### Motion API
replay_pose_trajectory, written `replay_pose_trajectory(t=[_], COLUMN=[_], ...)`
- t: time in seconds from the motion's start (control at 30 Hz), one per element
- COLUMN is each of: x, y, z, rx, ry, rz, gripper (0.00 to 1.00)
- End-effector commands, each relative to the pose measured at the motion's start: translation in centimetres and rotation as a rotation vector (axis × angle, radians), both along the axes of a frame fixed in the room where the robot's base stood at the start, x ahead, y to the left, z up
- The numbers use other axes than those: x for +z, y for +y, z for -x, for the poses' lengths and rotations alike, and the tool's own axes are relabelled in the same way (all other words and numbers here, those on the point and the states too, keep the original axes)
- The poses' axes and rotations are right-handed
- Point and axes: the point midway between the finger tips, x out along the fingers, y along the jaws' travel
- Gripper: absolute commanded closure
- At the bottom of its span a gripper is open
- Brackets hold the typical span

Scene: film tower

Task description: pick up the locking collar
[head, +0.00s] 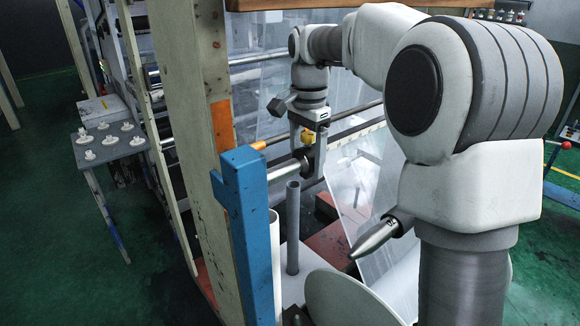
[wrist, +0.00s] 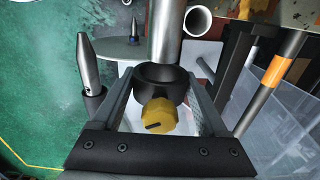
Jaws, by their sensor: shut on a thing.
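The locking collar (wrist: 151,75) is a black ring with a yellow knob (wrist: 160,116). In the wrist view it sits between the two fingers of my gripper (wrist: 163,82), which is shut on it. A silver shaft (wrist: 166,38) lies straight beyond the ring; I cannot tell whether the ring is still around its end. In the head view my gripper (head: 307,158) points down at the collar, with the yellow knob (head: 307,137) showing between the fingers. The shaft (head: 280,187) runs from there down-left towards a blue post.
The blue post (head: 252,240) and a beige upright (head: 190,110) stand left of my gripper. A grey upright tube (head: 293,228) stands just below it. Clear film (head: 370,190) hangs to the right. A side table (head: 118,152) with several white fittings is at far left.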

Motion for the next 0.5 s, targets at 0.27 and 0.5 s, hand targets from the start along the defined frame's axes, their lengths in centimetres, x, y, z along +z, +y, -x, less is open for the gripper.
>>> replay_pose_trajectory(t=[0.27, 0.5], x=[0.0, 0.1], y=[-5.6, -8.7], z=[-3.8, -5.9], rx=[-0.004, -0.002], ry=[0.0, -0.001], rz=[0.0, -0.001], gripper=[0.99, 0.99])
